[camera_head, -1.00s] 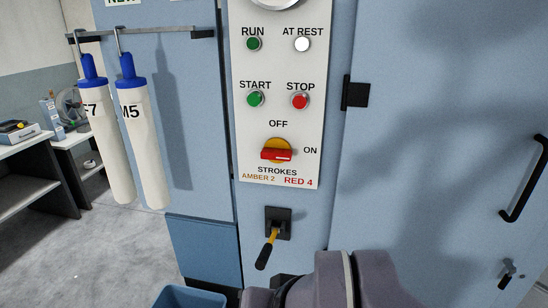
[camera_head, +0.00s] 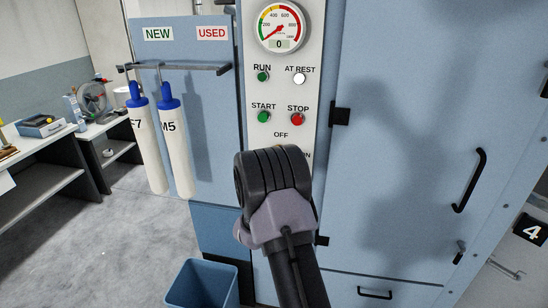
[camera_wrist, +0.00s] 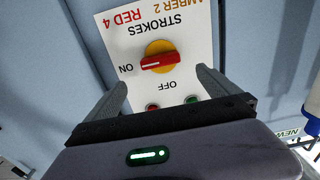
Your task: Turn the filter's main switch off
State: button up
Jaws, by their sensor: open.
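The main switch (camera_wrist: 157,57) shows in the wrist view, which sees the panel upside down. It is a red handle on a round yellow base, and the handle points to the ON label. The OFF label is printed a quarter turn away. My gripper (camera_wrist: 161,77) is open and empty, its two fingers apart on either side of the switch's lower part in that view. I cannot tell how far the fingertips are from the panel. In the head view my arm hides the switch and the gripper; the white panel (camera_head: 283,95) shows above it.
A green START button (camera_head: 264,117) and a red STOP button (camera_head: 297,119) sit above the switch. A gauge (camera_head: 281,27) reading 0 is at the top. Two filter cartridges (camera_head: 176,140) hang at left. A blue bin (camera_head: 203,285) stands on the floor below.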

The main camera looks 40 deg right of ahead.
jog(key=p+x, duration=0.1)
jog(key=x, duration=0.9)
jog(key=shift+w, duration=0.15)
jog(key=c, duration=1.4)
